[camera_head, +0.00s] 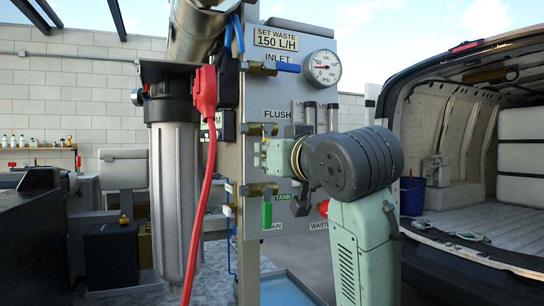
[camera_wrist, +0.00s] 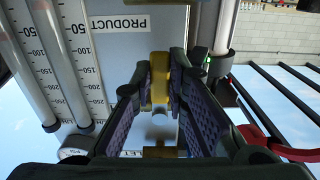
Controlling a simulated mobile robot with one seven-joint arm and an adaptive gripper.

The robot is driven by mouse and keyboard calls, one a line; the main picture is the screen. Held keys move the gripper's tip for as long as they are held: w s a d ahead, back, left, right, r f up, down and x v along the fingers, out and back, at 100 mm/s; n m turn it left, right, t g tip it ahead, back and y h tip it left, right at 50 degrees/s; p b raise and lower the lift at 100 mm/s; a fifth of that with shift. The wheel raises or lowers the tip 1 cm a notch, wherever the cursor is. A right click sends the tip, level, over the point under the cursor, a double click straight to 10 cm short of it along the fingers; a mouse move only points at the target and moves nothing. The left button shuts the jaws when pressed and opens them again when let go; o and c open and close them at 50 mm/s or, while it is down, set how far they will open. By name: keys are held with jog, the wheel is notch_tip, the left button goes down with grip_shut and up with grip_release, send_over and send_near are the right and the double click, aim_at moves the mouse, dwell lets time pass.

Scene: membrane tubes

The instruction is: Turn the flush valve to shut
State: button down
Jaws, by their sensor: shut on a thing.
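The flush valve (camera_head: 263,129) shows its brass body at the panel's left edge, beside the FLUSH label in the head view. Its lever is hidden behind my wrist there. In the head view my fingers are largely hidden by my arm.
The inlet valve (camera_head: 289,68) with a blue lever and a pressure gauge (camera_head: 322,68) sit above. A green drain handle (camera_head: 267,215) and a red waste handle (camera_head: 323,208) are below. A red cable (camera_head: 205,90) hangs left, beside the filter housing (camera_head: 175,200).

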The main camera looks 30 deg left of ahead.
dwell(0.3)
jog(key=c, duration=1.6)
grip_release()
jog(key=shift+o, duration=0.2)
jog(key=v, duration=1.2)
